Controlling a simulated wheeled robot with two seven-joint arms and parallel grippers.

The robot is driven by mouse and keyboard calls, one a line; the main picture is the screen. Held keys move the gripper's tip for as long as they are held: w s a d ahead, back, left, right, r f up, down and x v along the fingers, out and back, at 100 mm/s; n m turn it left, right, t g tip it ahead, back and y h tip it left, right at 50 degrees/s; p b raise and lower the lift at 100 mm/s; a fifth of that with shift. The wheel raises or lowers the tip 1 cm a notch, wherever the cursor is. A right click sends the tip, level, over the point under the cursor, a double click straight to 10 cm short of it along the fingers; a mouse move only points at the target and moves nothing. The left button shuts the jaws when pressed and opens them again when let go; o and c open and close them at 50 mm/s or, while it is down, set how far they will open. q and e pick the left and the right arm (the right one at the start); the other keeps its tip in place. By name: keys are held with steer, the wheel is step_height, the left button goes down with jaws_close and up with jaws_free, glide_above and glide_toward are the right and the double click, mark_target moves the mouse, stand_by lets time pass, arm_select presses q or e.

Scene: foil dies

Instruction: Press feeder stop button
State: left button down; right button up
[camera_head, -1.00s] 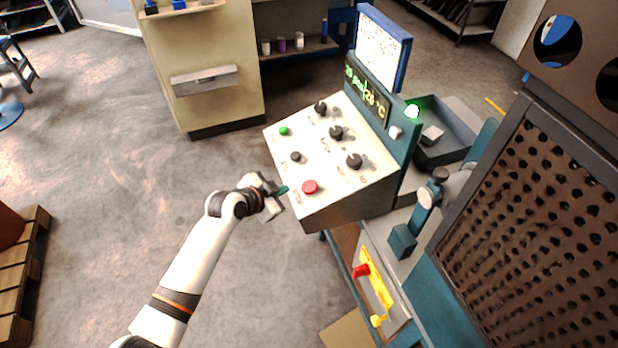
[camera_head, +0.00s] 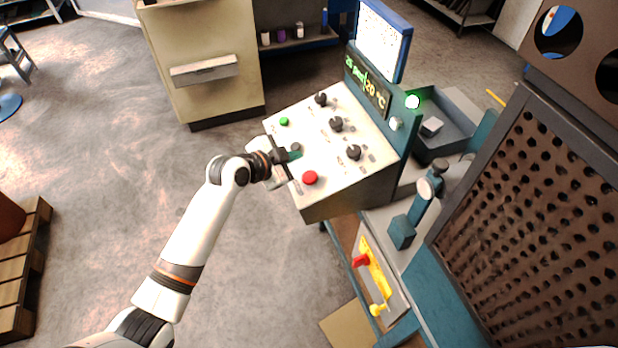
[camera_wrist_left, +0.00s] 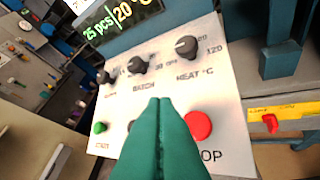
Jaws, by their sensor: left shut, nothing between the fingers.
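The sloped white control panel (camera_head: 333,186) carries a red round button (camera_head: 311,178) near its lower edge. In the left wrist view the red button (camera_wrist_left: 198,125) sits right of my fingertips, with the letters "OP" readable below it. A green button (camera_head: 284,121) is farther up, labelled START in the wrist view. My left gripper (camera_head: 295,155) is shut and empty, its teal fingers over the panel's left part; contact cannot be told. My right gripper is not in view.
Several black knobs (camera_head: 336,124) stand on the panel, with a display (camera_head: 367,86) behind them.

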mark_target(311, 174)
arm_select(q)
steer(key=f+b, duration=0.1)
steer(key=f, duration=0.1)
steer(key=d+f+b, duration=0.1)
steer(key=f+b, duration=0.2)
steer(key=f, duration=0.1)
steer(key=shift+w+d+b, duration=0.3)
steer(key=shift+d+b, duration=0.05)
steer(key=shift+w+d+f+b, duration=0.1)
steer(key=shift+d+f+b, duration=0.15)
steer(key=shift+f+b, duration=0.25)
steer(key=shift+f, duration=0.15)
stand_by(1.1)
steer(key=shift+d+f, duration=0.15)
steer(key=shift+f, duration=0.1)
steer(key=shift+d+f+b, duration=0.15)
steer(key=shift+f+b, duration=0.4)
steer(key=shift+b, duration=0.1)
stand_by(0.6)
stand_by(0.4)
steer(key=shift+a+r+p, duration=0.3)
steer(key=shift+r+p, duration=0.55)
steer(key=shift+r, duration=0.05)
